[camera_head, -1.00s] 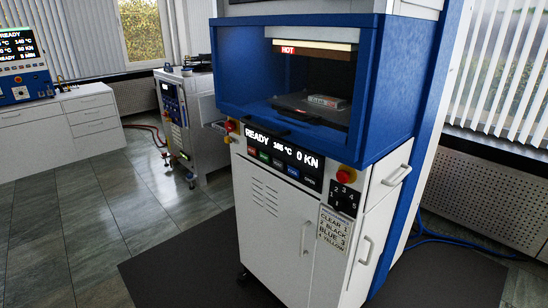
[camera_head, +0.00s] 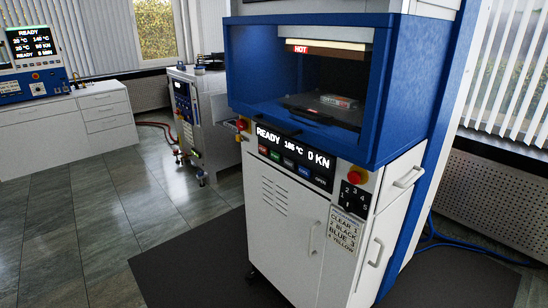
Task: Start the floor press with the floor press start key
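The floor press (camera_head: 282,235) stands right of the middle, a white cabinet with a blue upper housing (camera_head: 400,100). Its display (camera_head: 290,147) reads READY, 185 °C or similar, 0 KN. A row of small keys (camera_head: 290,167) sits under the display, red, green, dark, blue and one marked OPEN; the start key's label is too small to read. Inside the open chamber a small flat mould (camera_head: 338,101) lies on the dark lower platen (camera_head: 315,112), below a plate marked HOT (camera_head: 301,50). Neither of my grippers is in view.
Red stop knobs (camera_head: 355,173) (camera_head: 242,124) flank the panel. A numbered dial (camera_head: 353,197) and a colour list (camera_head: 343,229) are at the right. Another machine (camera_head: 190,120) and a bench press (camera_head: 28,55) on a white counter (camera_head: 60,125) stand left. The front-left floor is clear.

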